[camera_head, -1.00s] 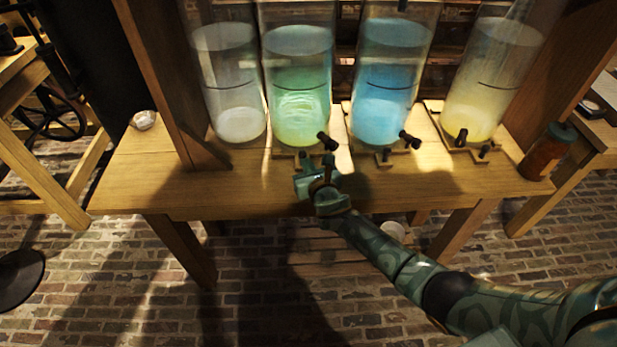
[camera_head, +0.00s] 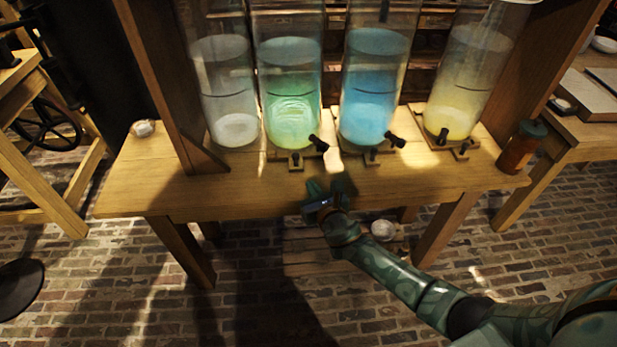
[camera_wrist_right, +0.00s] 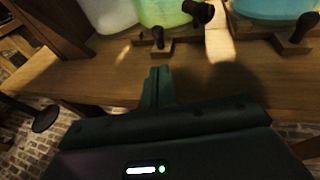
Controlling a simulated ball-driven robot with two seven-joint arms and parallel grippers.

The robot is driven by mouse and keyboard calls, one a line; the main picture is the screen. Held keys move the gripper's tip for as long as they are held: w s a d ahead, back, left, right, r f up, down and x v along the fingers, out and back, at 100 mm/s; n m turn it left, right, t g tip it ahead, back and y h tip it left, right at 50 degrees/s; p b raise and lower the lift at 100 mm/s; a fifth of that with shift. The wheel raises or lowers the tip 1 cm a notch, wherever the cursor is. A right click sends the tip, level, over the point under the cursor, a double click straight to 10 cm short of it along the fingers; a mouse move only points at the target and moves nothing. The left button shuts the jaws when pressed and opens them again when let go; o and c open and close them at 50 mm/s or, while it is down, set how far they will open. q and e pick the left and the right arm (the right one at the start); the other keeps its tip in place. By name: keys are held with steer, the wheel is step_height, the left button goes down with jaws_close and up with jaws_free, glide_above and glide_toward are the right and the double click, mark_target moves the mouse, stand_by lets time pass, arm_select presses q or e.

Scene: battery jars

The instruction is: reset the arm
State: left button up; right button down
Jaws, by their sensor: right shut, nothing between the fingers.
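My right gripper (camera_head: 328,190) is in front of the wooden table (camera_head: 230,195), near its front edge and below the green jar's tap (camera_head: 319,143). In the wrist view its fingers (camera_wrist_right: 157,85) are together and empty, clear of the taps. My right arm reaches in from the lower right. Several tall glass jars stand in a row: one with whitish content (camera_head: 235,130), one green (camera_head: 290,110), one blue (camera_head: 367,115) and one yellow (camera_head: 455,115). My left gripper is not in view.
An amber jar with a dark lid (camera_head: 519,150) stands at the table's right end. A small pale item (camera_head: 145,129) lies at its left end. A white bowl (camera_head: 382,229) sits low beneath the table. Wooden posts flank the jars. Brick floor lies open in front.

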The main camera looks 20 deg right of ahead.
steer(key=s+d+f+m+g+p, duration=0.15)
steer(key=s+f+m+g, duration=0.25)
steer(key=s+f+m, duration=0.65)
steer(key=s+d+f+m+g+b, duration=0.1)
steer(key=s+d+f+m+g, duration=0.2)
steer(key=s+f+m, duration=0.75)
steer(key=s+f+m+g, duration=0.2)
steer(key=s+f+m, duration=0.1)
steer(key=s, duration=1)
steer(key=s+f+m+g, duration=0.3)
steer(key=s+f+m, duration=0.1)
steer(key=s, duration=0.9)
steer(key=s+f+m+g, duration=0.3)
steer(key=s+f+m, duration=0.1)
steer(key=s, duration=0.9)
steer(key=shift+a, duration=0.35)
